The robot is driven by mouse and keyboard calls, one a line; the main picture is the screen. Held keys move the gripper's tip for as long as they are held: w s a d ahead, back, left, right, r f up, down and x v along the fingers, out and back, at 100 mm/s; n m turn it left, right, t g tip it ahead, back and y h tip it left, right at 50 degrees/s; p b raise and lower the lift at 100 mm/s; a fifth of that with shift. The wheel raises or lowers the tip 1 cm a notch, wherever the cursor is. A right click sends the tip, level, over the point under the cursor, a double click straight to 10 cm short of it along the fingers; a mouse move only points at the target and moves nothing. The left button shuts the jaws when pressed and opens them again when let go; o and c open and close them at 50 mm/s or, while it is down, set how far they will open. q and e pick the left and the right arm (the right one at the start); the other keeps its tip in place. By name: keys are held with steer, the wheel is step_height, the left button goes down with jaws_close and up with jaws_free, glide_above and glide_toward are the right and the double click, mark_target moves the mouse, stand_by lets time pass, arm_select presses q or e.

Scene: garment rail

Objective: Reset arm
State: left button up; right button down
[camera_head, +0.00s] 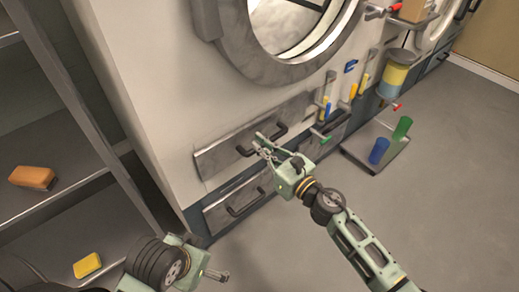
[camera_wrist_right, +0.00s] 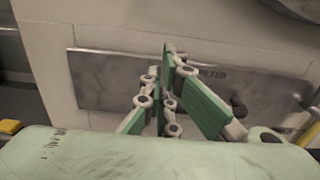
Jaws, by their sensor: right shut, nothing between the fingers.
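My right gripper (camera_head: 262,142) reaches in from the lower right in the head view, in front of the upper grey metal panel (camera_head: 215,158) and its dark handle (camera_head: 282,130). Its fingers are together with nothing between them. In the right wrist view, the gripper (camera_wrist_right: 167,58) points at the same panel (camera_wrist_right: 100,80), which bears the word FILTER. The panel's handle is partly behind the fingers, and I cannot tell whether they touch it.
A lower drawer (camera_head: 222,215) is beneath the panel, and a round door (camera_head: 280,68) above. Shelves on the left hold an orange block (camera_head: 32,177) and a yellow block (camera_head: 87,265). A tray (camera_head: 362,150) with blue and green cups stands right. Floor at lower right is clear.

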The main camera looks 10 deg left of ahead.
arm_select(q)
steer(key=shift+w+a+r, duration=0.1)
steer(key=shift+w+r, duration=0.2)
steer(key=shift+w, duration=0.4)
arm_select(e)
steer(key=v, duration=0.7)
steer(key=shift+w+d+f, duration=0.15)
steer(key=shift+d+f, duration=0.15)
steer(key=shift+d, duration=0.1)
